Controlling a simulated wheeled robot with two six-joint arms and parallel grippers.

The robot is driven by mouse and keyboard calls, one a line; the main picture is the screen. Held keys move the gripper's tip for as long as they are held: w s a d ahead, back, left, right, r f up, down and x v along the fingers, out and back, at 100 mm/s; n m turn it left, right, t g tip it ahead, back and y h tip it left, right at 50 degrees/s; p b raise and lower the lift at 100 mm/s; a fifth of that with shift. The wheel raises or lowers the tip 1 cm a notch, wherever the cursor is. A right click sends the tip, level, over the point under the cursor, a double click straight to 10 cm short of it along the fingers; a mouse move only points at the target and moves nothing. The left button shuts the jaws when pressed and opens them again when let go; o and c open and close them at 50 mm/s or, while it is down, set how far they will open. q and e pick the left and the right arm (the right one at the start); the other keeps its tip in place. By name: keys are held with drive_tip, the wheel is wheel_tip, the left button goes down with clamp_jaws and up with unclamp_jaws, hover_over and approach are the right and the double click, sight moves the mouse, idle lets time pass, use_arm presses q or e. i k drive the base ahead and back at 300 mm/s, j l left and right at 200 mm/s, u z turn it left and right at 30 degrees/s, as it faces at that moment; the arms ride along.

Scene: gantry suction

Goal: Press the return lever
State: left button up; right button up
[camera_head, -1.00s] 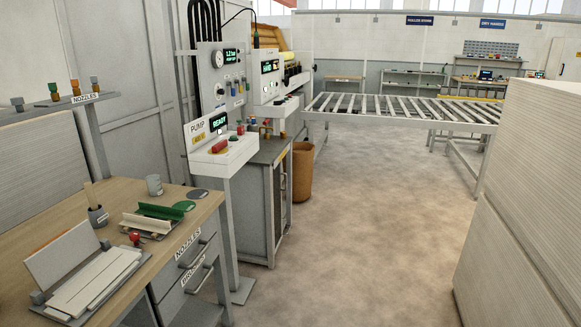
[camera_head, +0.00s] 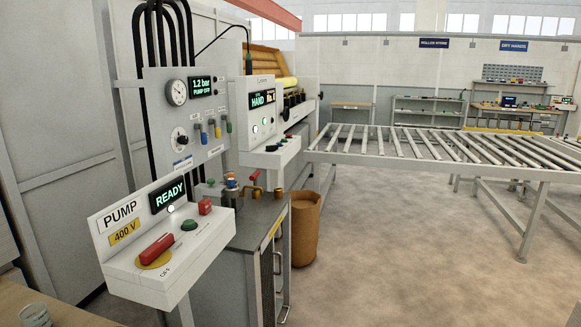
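No part labelled as a return lever can be made out. The pump box (camera_head: 185,275) stands close at the lower left, with a green READY display. On its top are a red handle (camera_head: 157,246) on a yellow disc, a green button (camera_head: 189,225) and a red button (camera_head: 205,206). Behind it, a small red-handled valve (camera_head: 254,179) sits on a grey cabinet among brass fittings. The gauge panel (camera_head: 160,128) reads 1.2 bar and PUMP OFF. The control box (camera_head: 262,90) to its right shows HAND. Neither of my grippers is in view.
A brown bin (camera_head: 304,230) stands right of the grey cabinet (camera_head: 225,285). A roller conveyor (camera_head: 430,162) runs across the right. The concrete floor (camera_head: 400,255) in front of it is clear. A corner of the wooden workbench (camera_head: 45,312) shows at lower left.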

sight(223, 117)
drive_tip(key=i+l+u, duration=0.1)
drive_tip(key=i+u, duration=0.15)
drive_tip(key=i, duration=0.25)
drive_tip(key=i+l+u, duration=0.3)
drive_tip(key=i, duration=0.25)
drive_tip(key=i+l, duration=0.25)
drive_tip(key=l, duration=0.15)
drive_tip(key=i+l+u, duration=0.1)
drive_tip(key=i+l, duration=0.45)
drive_tip(key=l, duration=0.2)
drive_tip(key=i+l+u, duration=0.1)
drive_tip(key=i+l, duration=0.15)
drive_tip(key=l, duration=0.15)
drive_tip(key=i+l, duration=0.2)
drive_tip(key=l, duration=0.2)
drive_tip(key=i+u, duration=0.05)
